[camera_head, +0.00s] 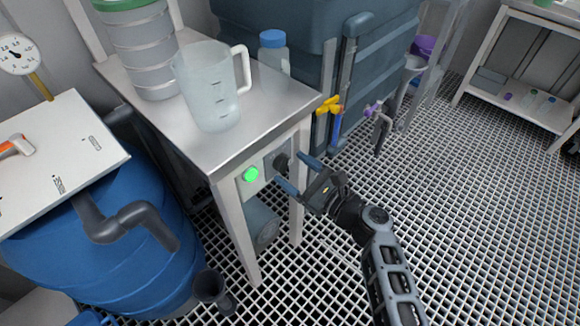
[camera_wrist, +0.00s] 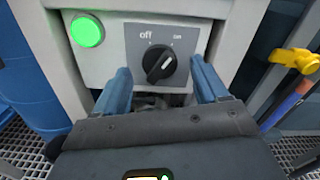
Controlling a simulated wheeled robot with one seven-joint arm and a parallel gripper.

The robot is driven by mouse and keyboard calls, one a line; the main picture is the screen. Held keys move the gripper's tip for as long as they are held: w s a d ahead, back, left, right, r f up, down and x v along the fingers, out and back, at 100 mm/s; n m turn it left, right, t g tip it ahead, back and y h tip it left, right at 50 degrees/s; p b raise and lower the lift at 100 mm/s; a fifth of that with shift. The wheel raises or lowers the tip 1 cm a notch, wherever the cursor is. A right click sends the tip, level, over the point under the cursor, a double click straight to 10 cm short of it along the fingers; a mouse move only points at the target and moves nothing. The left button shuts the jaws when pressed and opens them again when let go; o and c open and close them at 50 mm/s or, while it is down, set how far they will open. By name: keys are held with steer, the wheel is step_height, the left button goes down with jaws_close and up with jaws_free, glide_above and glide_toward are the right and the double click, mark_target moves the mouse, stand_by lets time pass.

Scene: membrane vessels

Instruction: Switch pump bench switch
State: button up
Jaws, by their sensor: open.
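The pump bench switch (camera_wrist: 159,66) is a black rotary knob on a dark grey plate in the wrist view. The plate reads "off" at upper left and "on" at upper right. The white mark on the knob is tilted up to the right. In the head view the switch (camera_head: 281,161) sits on the bench's front panel, to the right of a lit green lamp (camera_head: 251,175). My gripper (camera_head: 293,173) is open in front of the switch. Its blue fingertips (camera_wrist: 160,82) stand left and right of the knob, with visible gaps.
The steel bench top (camera_head: 270,100) holds a translucent jug (camera_head: 208,90), stacked containers (camera_head: 146,55) and a blue-capped bottle (camera_head: 273,48). A yellow valve handle (camera_head: 328,105) is close to the right of the bench. A blue barrel (camera_head: 110,250) stands left. Grated floor at right is clear.

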mark_target(283, 164)
steer(key=shift+x, duration=1.05)
steer(key=c, duration=1.1)
